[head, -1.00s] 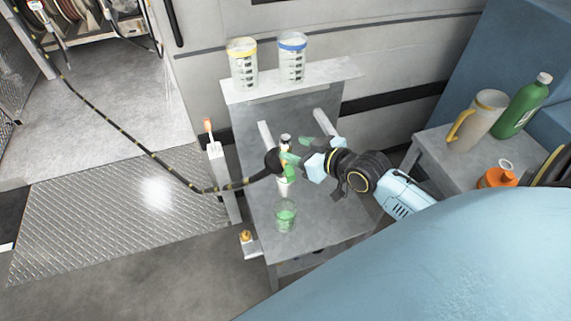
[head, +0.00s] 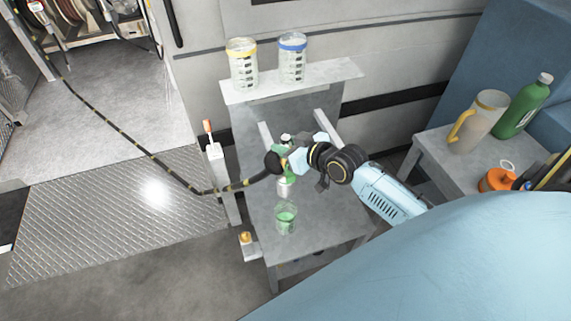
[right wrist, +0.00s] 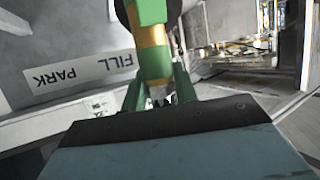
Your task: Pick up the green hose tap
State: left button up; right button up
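The green hose tap (head: 289,173) is at the end of the black, yellow-marked hose (head: 233,186), above the grey stand. My right gripper (head: 286,158) is at the tap and hides part of it. In the right wrist view the tap, green with a yellow band (right wrist: 153,55), stands between my two green fingers (right wrist: 160,88). The fingers lie close along its sides; whether they press on it is unclear. My left gripper is not in view.
A clear cup with green contents (head: 286,217) is on the grey stand (head: 325,220) below the tap. Two measuring jugs, yellow-rimmed (head: 243,65) and blue-rimmed (head: 292,60), stand on the back shelf. A side table at right holds a beige jug (head: 478,122) and green bottle (head: 523,106).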

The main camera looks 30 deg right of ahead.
grip_shut()
notch_tip(320, 180, up, 10)
jog(key=shift+r+p, duration=0.1)
jog(key=shift+p, duration=0.8)
